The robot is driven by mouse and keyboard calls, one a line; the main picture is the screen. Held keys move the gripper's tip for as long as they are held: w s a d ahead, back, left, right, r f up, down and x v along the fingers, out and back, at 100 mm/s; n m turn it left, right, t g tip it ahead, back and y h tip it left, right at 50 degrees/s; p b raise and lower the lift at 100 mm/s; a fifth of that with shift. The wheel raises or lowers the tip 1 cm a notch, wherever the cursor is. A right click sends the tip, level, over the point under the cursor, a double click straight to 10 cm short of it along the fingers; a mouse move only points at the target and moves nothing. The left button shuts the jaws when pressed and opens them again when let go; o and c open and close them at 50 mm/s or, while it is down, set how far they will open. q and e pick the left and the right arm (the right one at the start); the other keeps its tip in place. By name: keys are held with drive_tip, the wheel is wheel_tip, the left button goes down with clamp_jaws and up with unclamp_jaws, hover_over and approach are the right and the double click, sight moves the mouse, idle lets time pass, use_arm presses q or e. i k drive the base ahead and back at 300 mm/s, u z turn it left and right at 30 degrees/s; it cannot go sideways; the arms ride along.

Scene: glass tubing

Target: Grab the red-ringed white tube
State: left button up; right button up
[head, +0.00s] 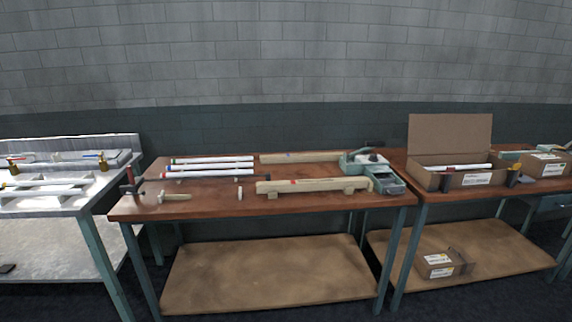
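Three white tubes lie side by side at the back left of the middle wooden-topped table (330,202). The far tube (215,159) has a green band near its left end. Neither of my grippers is in view.
A pale wooden beam (320,184) lies in front of a grey-green machine (365,160). A dark upright tool (130,181) stands at the table's left edge. A metal bench (65,190) stands left. The table's front middle is mostly clear.

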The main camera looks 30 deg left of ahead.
sight(249, 170)
drive_tip(key=z, duration=0.5)
drive_tip(key=i, duration=0.5)
drive_tip(key=u, duration=2.15)
